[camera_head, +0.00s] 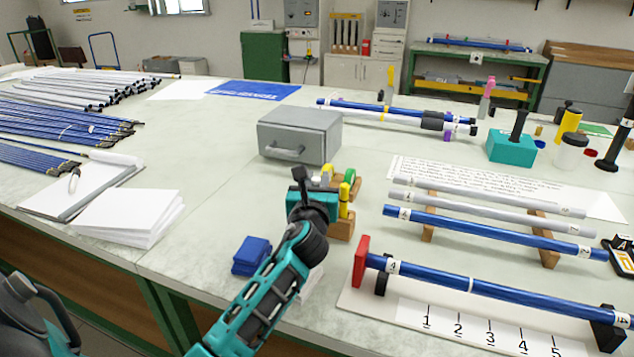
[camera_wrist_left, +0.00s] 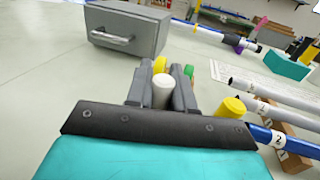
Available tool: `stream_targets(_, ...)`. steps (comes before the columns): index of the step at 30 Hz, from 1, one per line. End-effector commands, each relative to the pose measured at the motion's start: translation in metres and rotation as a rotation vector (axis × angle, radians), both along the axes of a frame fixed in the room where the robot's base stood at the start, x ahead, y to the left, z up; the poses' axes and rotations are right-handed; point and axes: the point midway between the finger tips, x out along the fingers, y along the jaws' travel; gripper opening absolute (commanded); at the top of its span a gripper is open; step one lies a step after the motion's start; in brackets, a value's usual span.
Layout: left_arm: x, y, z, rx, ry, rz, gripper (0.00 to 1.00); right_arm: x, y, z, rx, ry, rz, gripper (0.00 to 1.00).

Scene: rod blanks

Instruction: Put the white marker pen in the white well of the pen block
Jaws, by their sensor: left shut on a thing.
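My left gripper (camera_head: 327,180) is over the wooden pen block (camera_head: 342,230) in the middle of the table. In the left wrist view, its two grey fingers (camera_wrist_left: 161,92) are shut on the white marker pen (camera_wrist_left: 162,88), whose rounded end shows between them. Yellow and green pens show around the block: a yellow one (camera_wrist_left: 232,107) right of the fingers, a green one (camera_wrist_left: 188,72) behind them and another yellow one (camera_wrist_left: 159,64) beyond. The gripper and arm hide much of the block. I cannot see the white well or the held pen's lower end.
A grey drawer box (camera_head: 299,135) stands just behind the block. A blue block (camera_head: 252,255) lies to the left. Grey and blue rods rest on wooden supports (camera_head: 428,228) to the right, and a blue rod (camera_head: 470,285) lies over a numbered board nearer me. White papers (camera_head: 130,212) lie left.

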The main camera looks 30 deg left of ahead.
Motion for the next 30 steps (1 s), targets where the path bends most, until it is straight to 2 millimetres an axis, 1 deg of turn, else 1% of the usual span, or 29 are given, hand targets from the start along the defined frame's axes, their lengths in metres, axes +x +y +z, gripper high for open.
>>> stream_targets(2,0.000,0.000,-0.004,0.001,0.002,0.000,0.00,0.000,0.000,-0.002,0.000,0.000,0.000,0.43)
stream_targets(3,0.000,0.000,-0.003,0.002,0.001,0.000,0.26,0.000,0.000,-0.001,0.000,0.000,0.000,0.43)
stream_targets(10,0.000,0.000,-0.003,0.000,0.001,0.000,0.48,0.000,0.000,-0.002,0.001,0.002,-0.001,0.43)
stream_targets(16,0.000,0.000,-0.002,0.000,0.001,0.000,0.48,-0.001,0.001,-0.003,0.004,0.003,-0.004,0.43)
stream_targets(20,-0.002,-0.001,0.002,0.000,0.001,-0.001,0.48,-0.002,0.001,-0.001,0.006,0.006,-0.007,0.43)
stream_targets(23,-0.013,-0.008,0.001,0.001,0.003,-0.002,0.48,-0.003,0.000,-0.001,0.006,0.007,-0.011,0.43)
stream_targets(30,-0.058,-0.031,0.001,-0.001,0.003,-0.001,0.48,-0.007,-0.004,-0.003,-0.002,0.019,-0.016,0.43)
